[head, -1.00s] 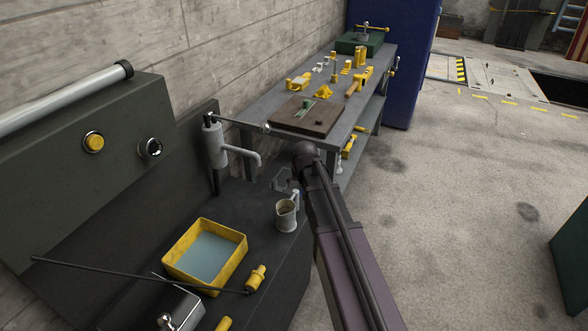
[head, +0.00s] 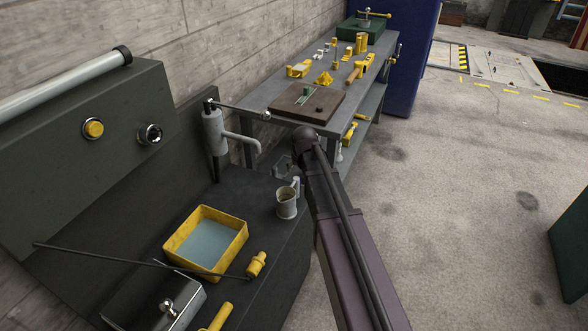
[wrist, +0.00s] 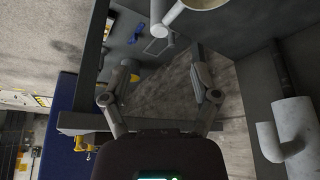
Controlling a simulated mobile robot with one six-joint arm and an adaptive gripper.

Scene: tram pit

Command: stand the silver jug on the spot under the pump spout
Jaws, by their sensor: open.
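The silver jug (head: 287,203) stands upright on the dark bench, right of the yellow tray. Part of it, seen at the rim, shows at the top of the wrist view (wrist: 205,3). The grey pump (head: 214,140) stands at the back of the bench, its spout (head: 243,139) bent to the right and down. The bench under the spout (head: 245,182) is bare, and I see no mark there. My gripper (wrist: 160,97) is open and empty. In the head view it is beyond the jug, partly hidden by my arm. The pump is at its right in the wrist view.
The yellow tray (head: 207,240), a yellow fitting (head: 256,264), a thin rod (head: 110,258) and a metal box (head: 150,297) crowd the bench's near part. A grey workbench (head: 262,97) with tools stands behind.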

